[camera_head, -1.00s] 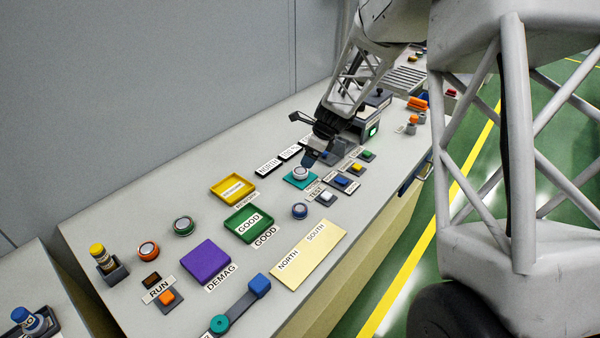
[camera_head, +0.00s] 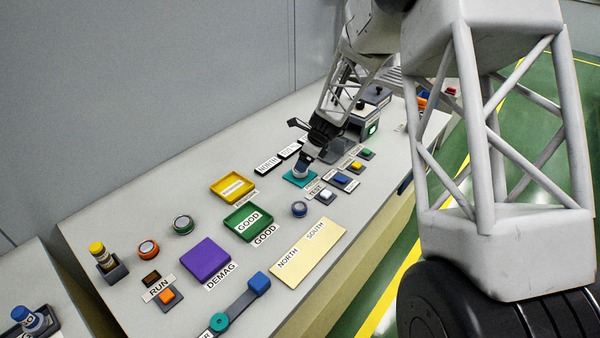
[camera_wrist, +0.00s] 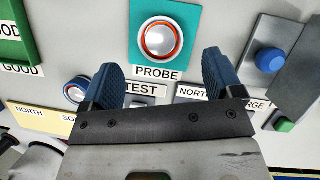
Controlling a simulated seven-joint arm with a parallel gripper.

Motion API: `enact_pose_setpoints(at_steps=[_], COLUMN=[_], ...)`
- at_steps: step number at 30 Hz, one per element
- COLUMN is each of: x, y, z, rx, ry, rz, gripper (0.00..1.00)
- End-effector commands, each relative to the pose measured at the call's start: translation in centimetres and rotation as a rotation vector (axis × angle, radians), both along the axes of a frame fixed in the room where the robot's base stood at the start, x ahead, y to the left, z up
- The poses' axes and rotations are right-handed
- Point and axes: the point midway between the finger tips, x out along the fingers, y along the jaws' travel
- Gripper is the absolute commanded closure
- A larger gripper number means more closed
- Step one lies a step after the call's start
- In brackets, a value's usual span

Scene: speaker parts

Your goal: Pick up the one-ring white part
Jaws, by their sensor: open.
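A round part with a pale top and one visible orange-red ring (camera_wrist: 160,38) sits on the teal PROBE pad (camera_wrist: 190,12) in the wrist view. In the head view the pad (camera_head: 290,182) shows and my gripper (camera_head: 303,166) partly covers the part. My gripper (camera_wrist: 160,80) is open, its blue fingers apart and empty, just short of the part in the wrist view. Other round parts are a blue-sided one (camera_head: 299,209), a green one with a reddish ring (camera_head: 183,225) and an orange one (camera_head: 148,249). Ring counts on these are too small to tell.
A yellow tray (camera_head: 217,196) and a green GOOD tray (camera_head: 229,224) stand left of the pad. Coloured buttons (camera_head: 341,180) lie close on its right.

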Motion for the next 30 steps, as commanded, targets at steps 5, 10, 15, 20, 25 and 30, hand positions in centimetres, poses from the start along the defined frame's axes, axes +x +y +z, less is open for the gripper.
enact_pose_setpoints(at_steps=[5,10,15,20,25,30], x=[0.0,0.0,0.1,0.5,0.8,1.1], y=[0.1,0.1,0.3,0.9,1.6,1.8], z=[-0.2,-0.2,-0.9,-2.5,-4.2,-5.0], rx=[0.000,0.000,0.000,0.000,0.000,0.000], ry=[0.000,0.000,0.002,0.003,0.003,0.001], rz=[0.000,0.000,0.001,0.001,0.001,0.000], gripper=[0.14,0.14,0.14,0.14,0.14,0.14])
